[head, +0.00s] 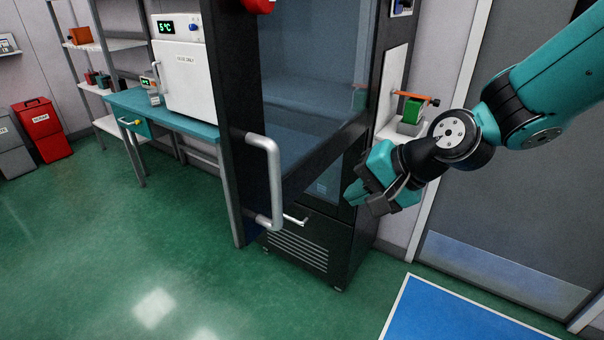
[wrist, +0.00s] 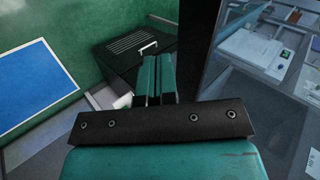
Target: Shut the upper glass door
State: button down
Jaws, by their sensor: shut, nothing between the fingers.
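The upper glass door (head: 315,60) is a large pane in a dark frame on the tall black cabinet (head: 325,235). It stands open, its near dark upright (head: 232,130) swung out toward me. A pale bar handle (head: 272,180) is fixed to that upright. My gripper (head: 356,193) is shut and empty, right of the handle and apart from it, in front of the cabinet's lower part. In the wrist view my teal fingers (wrist: 158,75) lie together, with the black vented lower front (wrist: 135,42) beyond them. I cannot tell whether they touch anything.
A teal bench (head: 180,122) with a white oven-like box (head: 190,75) stands left of the cabinet. A grey door (head: 535,190) is at the right, and a blue floor mat (head: 460,312) lies at the front right. The green floor at the left front is clear.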

jog(key=w+m, duration=0.1)
jog(key=w, duration=0.1)
jog(key=p, duration=0.6)
send_near(292, 199)
jog(key=shift+m+t, duration=0.3)
jog(key=shift+t, duration=0.1)
jog(key=x, duration=0.3)
jog(key=s+x, duration=0.1)
jog(key=x, duration=0.1)
jog(key=shift+w+a+f, duration=0.15)
jog(key=shift+w+f, duration=0.05)
jog(key=shift+f, duration=0.35)
jog(key=shift+w+a+f, duration=0.15)
jog(key=shift+w+a, duration=0.2)
jog(key=shift+a, duration=0.1)
